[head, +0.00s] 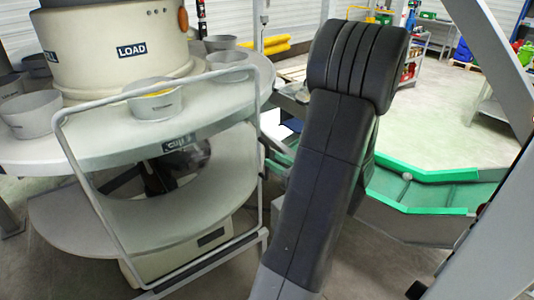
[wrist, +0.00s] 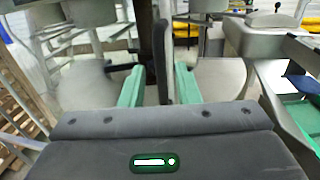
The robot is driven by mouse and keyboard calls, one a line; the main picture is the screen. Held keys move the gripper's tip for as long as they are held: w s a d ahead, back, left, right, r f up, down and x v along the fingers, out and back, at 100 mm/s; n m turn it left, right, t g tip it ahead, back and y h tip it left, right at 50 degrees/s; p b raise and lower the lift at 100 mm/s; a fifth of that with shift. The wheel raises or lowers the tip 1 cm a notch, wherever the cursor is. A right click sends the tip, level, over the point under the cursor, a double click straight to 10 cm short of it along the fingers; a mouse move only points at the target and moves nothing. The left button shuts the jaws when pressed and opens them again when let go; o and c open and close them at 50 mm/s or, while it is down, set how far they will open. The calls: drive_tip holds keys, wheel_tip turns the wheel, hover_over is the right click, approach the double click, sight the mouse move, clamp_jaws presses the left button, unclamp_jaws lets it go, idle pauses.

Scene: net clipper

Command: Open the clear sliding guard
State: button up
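The clear sliding guard (head: 93,203) is a see-through panel in a rounded grey frame. It stands upright, slightly slanted in the head view, in front of the round machine's lower part. My gripper (wrist: 160,86) shows in the wrist view as two green fingers held apart. A dark vertical strip (wrist: 162,55) shows between them, with a gap on the left finger's side. I cannot tell whether it is part of the guard or whether the right finger touches it. In the head view my arm hides the gripper.
The round grey table (head: 110,150) of the machine carries several grey bowls (head: 153,104) around a cream drum (head: 105,45) marked LOAD. A green-edged trough (head: 420,180) lies right of my arm. Slanted grey posts (head: 497,55) stand at the right. Open floor shows at the back right.

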sight(267, 176)
drive_tip(key=shift+p+x, duration=0.3)
drive_tip(key=shift+x, duration=1.8)
clamp_jaws()
